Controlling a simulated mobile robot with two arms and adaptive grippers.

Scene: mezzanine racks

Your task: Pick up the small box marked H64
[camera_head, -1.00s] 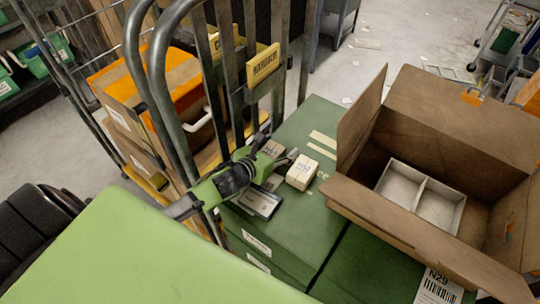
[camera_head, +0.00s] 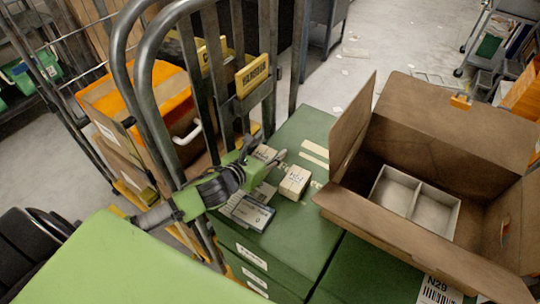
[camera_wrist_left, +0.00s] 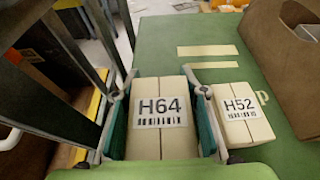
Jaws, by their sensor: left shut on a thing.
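The small box marked H64 (camera_wrist_left: 160,120) is pale cardboard with a white label, and stands between the two fingers in the left wrist view. In the head view the H64 box (camera_head: 264,153) is partly covered by the gripper. My left gripper (camera_head: 263,158) is shut on it, with one finger along each side; it also shows in the left wrist view (camera_wrist_left: 160,117). I cannot tell whether the box touches the green lid below. My right gripper is not in view.
A small box marked H52 (camera_wrist_left: 240,113) stands close on the right. A dark flat packet (camera_head: 250,212) lies on the green box (camera_head: 300,130). An open brown carton (camera_head: 375,222) with a divided white insert (camera_head: 416,204) is further right. Metal cage bars (camera_head: 209,85) rise on the left.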

